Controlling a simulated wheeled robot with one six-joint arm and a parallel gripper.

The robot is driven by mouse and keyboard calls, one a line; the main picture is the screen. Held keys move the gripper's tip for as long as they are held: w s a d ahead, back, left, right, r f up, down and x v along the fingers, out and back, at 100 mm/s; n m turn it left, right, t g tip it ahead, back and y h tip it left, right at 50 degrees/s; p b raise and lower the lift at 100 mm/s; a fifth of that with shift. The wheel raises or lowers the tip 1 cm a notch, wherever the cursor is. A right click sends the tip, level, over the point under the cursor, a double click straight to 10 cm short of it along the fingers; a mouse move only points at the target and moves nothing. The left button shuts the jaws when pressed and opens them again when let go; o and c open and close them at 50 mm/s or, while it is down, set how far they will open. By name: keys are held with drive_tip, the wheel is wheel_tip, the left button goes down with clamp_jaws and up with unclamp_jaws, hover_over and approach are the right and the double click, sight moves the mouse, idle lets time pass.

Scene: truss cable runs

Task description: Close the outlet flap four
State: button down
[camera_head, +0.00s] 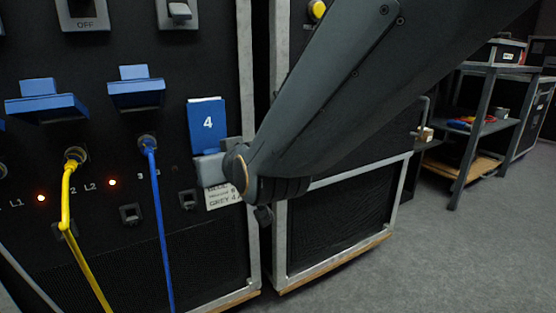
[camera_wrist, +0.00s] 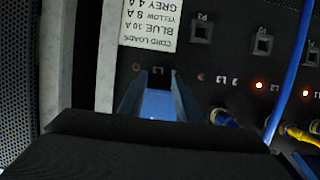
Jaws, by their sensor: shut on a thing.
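The outlet flap four (camera_head: 207,118) is a blue plate with a white 4 on the black panel. Its numbered face is turned towards me and it stands close to upright. I cannot tell whether it lies flush with the panel. My gripper (camera_head: 208,163) is at its lower edge and shut on it. In the wrist view the two fingers (camera_wrist: 158,98) stand on either side of the blue flap (camera_wrist: 158,108). The outlet behind it is hidden.
Two other blue flaps (camera_head: 136,88) (camera_head: 46,104) stick out to the left. Below them, a blue cord (camera_head: 160,220) and a yellow cord (camera_head: 70,215) are plugged in. A label (camera_head: 222,197) is below my gripper. Grey floor is free at the right.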

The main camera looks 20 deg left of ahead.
drive_tip(key=shift+s+f, duration=0.1)
drive_tip(key=shift+f, duration=0.3)
drive_tip(key=c, duration=1.3)
unclamp_jaws()
drive_tip(key=shift+r, duration=0.15)
drive_tip(key=shift+r, duration=0.1)
drive_tip(key=p+v, duration=0.3)
drive_tip(key=v, duration=0.4)
drive_tip(key=shift+s+d+p, duration=0.15)
drive_tip(key=shift+d+p, duration=0.15)
drive_tip(key=shift+p, duration=0.05)
